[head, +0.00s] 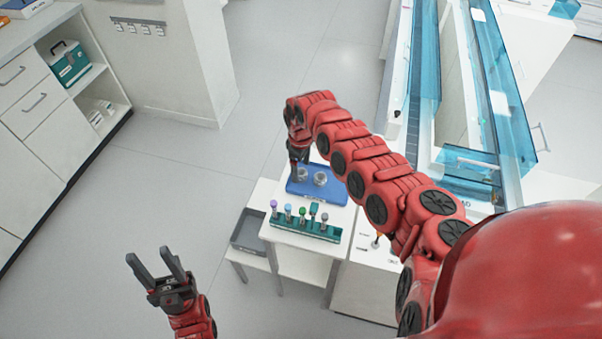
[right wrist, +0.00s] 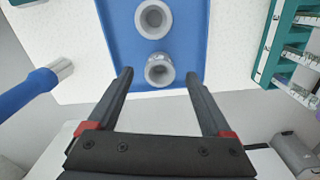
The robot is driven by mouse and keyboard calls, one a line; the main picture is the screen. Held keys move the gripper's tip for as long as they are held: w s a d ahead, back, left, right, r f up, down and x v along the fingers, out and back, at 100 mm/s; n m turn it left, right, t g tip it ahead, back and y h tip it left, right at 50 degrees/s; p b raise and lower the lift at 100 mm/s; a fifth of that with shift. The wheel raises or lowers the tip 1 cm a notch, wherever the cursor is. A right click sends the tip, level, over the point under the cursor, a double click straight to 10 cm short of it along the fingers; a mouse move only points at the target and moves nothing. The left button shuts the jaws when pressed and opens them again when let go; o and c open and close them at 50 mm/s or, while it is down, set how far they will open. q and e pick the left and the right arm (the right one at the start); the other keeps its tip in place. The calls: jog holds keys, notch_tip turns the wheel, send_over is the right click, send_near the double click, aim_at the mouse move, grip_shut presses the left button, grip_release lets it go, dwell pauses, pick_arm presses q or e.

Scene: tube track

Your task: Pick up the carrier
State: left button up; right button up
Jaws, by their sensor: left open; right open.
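Two grey, round, hollow carriers stand on a blue tray (head: 334,194) on the small white table. One carrier (head: 320,178) is to the right in the head view; the other (head: 304,174) is close to my right gripper. In the right wrist view, the nearer carrier (right wrist: 159,69) lies between the lines of my fingertips, and the farther carrier (right wrist: 153,19) is beyond it. My right gripper (head: 298,160) is open and points down at the tray; I cannot tell its exact height. My left gripper (head: 158,262) is open and empty, away over the floor.
A teal rack (head: 300,233) with several capped tubes stands in front of the tray. A grey bin (head: 250,232) is at its left. A track with clear blue walls (head: 427,70) runs at the right. The floor at left is clear.

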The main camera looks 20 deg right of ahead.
jog(key=shift+f, duration=1.35)
jog(key=c, duration=1.1)
jog(key=shift+o, duration=0.2)
jog(key=shift+r, duration=0.15)
jog(key=shift+d+r, duration=0.1)
jog(key=shift+r, duration=0.55)
notch_tip(320, 180, up, 14)
jog(key=shift+f, duration=0.25)
